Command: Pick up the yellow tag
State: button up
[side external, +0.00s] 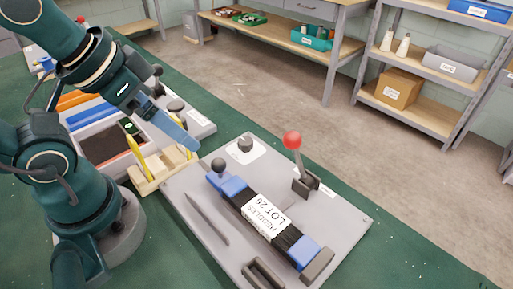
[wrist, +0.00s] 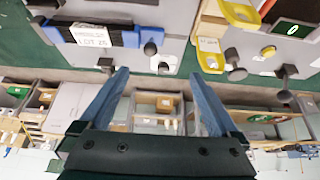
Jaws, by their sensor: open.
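A yellow tag-like piece (side external: 134,139) stands tilted at the wooden rack (side external: 150,181), left of the grey board. The wrist view shows two yellow pieces, one at the top (wrist: 240,14) and one lower (wrist: 209,58) beside a wooden block (wrist: 209,45). I cannot tell for sure which is the tag. My gripper (wrist: 160,73) is open with nothing between its blue fingers. In the side view my gripper (side external: 180,132) hangs above and beside the rack, angled down to the right, and hides part of what is behind it.
The grey board (side external: 190,252) carries a blue-ended heddle block labelled LOT 26 (side external: 267,217), a red-knobbed lever (side external: 292,141) and a dark knob (side external: 246,144). Another panel with knobs (side external: 198,124) lies behind my gripper. Shelves stand beyond the green table (side external: 232,121).

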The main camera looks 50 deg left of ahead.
jog(key=g, duration=0.7)
send_near(130, 138)
notch_tip(130, 138, down, 5)
jog(key=shift+s+d+f, duration=0.1)
jog(key=shift+s, duration=0.15)
jog(key=shift+s+f, duration=0.1)
jog(key=shift+f, duration=0.3)
jog(key=shift+s+f, duration=0.15)
jog(key=shift+f, duration=0.95)
jog(key=shift+s+f, duration=0.1)
jog(key=shift+f, duration=1)
